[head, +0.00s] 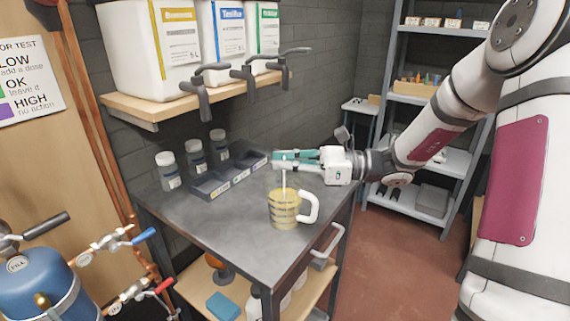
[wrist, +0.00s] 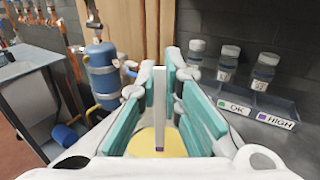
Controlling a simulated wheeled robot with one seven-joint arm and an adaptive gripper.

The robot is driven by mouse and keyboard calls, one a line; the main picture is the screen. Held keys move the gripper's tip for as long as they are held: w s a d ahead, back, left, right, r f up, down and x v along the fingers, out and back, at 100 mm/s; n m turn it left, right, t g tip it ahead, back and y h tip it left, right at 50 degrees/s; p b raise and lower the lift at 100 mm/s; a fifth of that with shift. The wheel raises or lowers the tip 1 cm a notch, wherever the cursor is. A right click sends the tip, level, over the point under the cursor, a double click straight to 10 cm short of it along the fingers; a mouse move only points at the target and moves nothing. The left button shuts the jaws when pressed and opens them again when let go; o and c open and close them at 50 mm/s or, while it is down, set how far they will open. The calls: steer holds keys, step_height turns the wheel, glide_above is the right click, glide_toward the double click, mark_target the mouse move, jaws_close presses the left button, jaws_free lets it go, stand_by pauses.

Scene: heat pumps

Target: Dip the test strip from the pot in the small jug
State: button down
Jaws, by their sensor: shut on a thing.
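My gripper (head: 297,160) is shut on a thin white test strip (head: 284,182), which hangs upright below the teal fingers. The small jug (head: 284,211) is yellowish with dark bands and a white handle, and stands on the grey bench below my gripper. The strip's lower part reaches down at the jug's mouth; I cannot tell whether its tip touches the liquid. In the wrist view the strip (wrist: 159,112) runs between the fingers (wrist: 160,90), with a purple pad at its end against the yellow of the jug (wrist: 145,143). Several grey-lidded pots (head: 195,157) stand at the bench's back left.
A dark tray (head: 221,184) with labelled compartments lies behind the jug; OK and HIGH labels show in the wrist view. A shelf (head: 190,98) with large white containers and taps overhangs the back. A blue tank (head: 40,291) stands left. The bench's front left is clear.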

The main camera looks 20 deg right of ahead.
steer(key=shift+r+p, duration=4)
steer(key=shift+r, duration=0.8)
